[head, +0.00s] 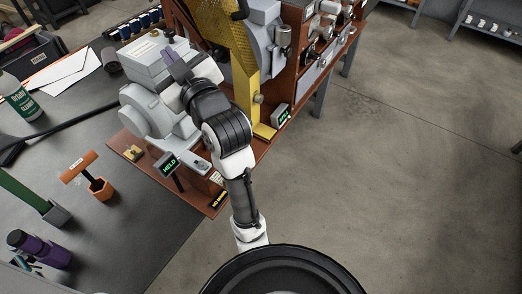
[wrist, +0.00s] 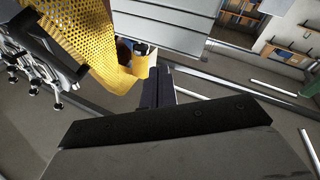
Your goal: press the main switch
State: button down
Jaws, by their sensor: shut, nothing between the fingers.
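My gripper (head: 175,60) is above the pale grey machine (head: 158,110) on the brown base, near its boxy top. In the wrist view its dark fingers (wrist: 158,88) are together with nothing between them. I cannot pick out the main switch for sure in either view. A small yellow block (head: 132,153) sits at the left front of the brown base, away from my gripper. A small display reading "HELD" (head: 168,163) stands at the front of the machine. My arm hides part of the machine's right side.
A yellow perforated guard (head: 226,35) rises right of my gripper; it also fills the upper left of the wrist view (wrist: 85,35). A second green display (head: 283,116) stands near it. An orange-handled tool (head: 80,167) and purple bottle (head: 40,249) are at left. The floor at right is open.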

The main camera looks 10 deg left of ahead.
jog(key=d+f+g+h, duration=0.2)
jog(key=d+f, duration=0.3)
jog(key=f, duration=0.2)
jog(key=s+d+f+n+g+h, duration=0.1)
jog(key=d+f+g+h, duration=0.1)
jog(key=d+f, duration=0.3)
jog(key=s+d+f+g+h+b, duration=0.1)
jog(key=d+f+g+h, duration=0.2)
jog(key=f, duration=0.8)
jog(key=d+g, duration=0.1)
jog(key=d, duration=0.1)
jog(key=shift+s+d+f, duration=0.25)
jog(key=shift+d, duration=0.1)
